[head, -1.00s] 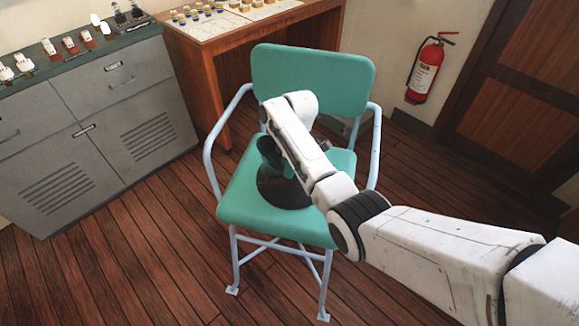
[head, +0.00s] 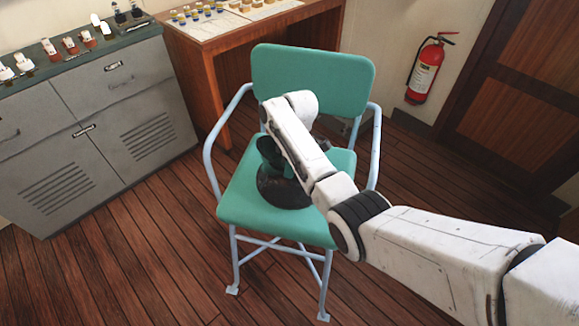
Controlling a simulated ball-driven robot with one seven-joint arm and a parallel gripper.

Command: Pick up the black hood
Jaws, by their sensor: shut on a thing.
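The black hood (head: 283,192) is a dark, rounded thing on the seat of the green chair (head: 245,205). My arm covers its upper right part. My gripper (head: 275,160) reaches down over the hood from above and is shut on it. The fingertips are mostly hidden behind my wrist and against the dark hood. I cannot tell whether the hood still touches the seat.
The chair has pale blue tube armrests (head: 209,150) on both sides and a green backrest (head: 312,82) behind the hood. A wooden desk (head: 215,100) stands behind it and a grey cabinet (head: 120,95) at left. A red fire extinguisher (head: 424,72) hangs on the wall.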

